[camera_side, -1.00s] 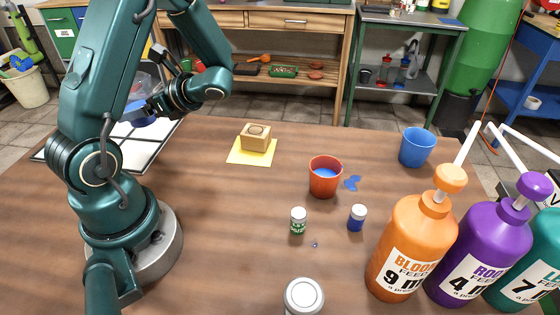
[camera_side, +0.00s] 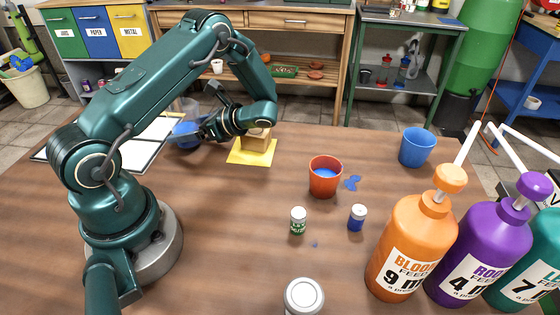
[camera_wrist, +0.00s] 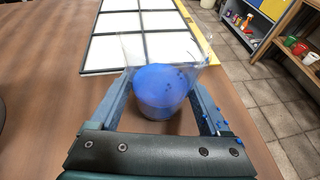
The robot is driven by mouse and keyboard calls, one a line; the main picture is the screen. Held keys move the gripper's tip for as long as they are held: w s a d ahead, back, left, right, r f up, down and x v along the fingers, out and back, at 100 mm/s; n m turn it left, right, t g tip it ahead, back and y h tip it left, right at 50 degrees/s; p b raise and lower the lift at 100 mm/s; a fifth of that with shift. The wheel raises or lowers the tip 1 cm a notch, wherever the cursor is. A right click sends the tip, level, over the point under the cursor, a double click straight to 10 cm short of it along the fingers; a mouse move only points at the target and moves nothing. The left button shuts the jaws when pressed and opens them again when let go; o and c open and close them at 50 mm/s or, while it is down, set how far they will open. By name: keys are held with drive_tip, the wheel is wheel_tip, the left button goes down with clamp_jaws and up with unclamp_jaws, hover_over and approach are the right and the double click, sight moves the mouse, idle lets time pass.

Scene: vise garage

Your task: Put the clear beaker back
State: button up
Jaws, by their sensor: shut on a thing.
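The clear beaker (camera_side: 187,131) holds blue liquid and is near the right edge of the white panel with black bars (camera_side: 140,154). It looks about upright; I cannot tell whether its base touches the table. My gripper (camera_side: 197,134) is shut on the beaker. In the wrist view the beaker (camera_wrist: 160,88) sits between the two fingers of my gripper (camera_wrist: 160,100), with the panel (camera_wrist: 140,35) just beyond it. A wooden block (camera_side: 256,140) stands on a yellow square (camera_side: 250,157) right of my gripper, partly hidden by my wrist.
A red cup with blue liquid (camera_side: 325,178) stands mid-table beside blue splashes (camera_side: 352,182). A blue cup (camera_side: 416,147), two small vials (camera_side: 298,221) (camera_side: 357,218), a lidded jar (camera_side: 304,297) and large pump bottles (camera_side: 408,248) stand around it. The table between my base and the vials is clear.

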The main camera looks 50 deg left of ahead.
drive_tip(key=shift+f, duration=0.3)
drive_tip(key=o, duration=1.4)
drive_tip(key=shift+f, duration=0.15)
drive_tip(key=shift+o, duration=0.2)
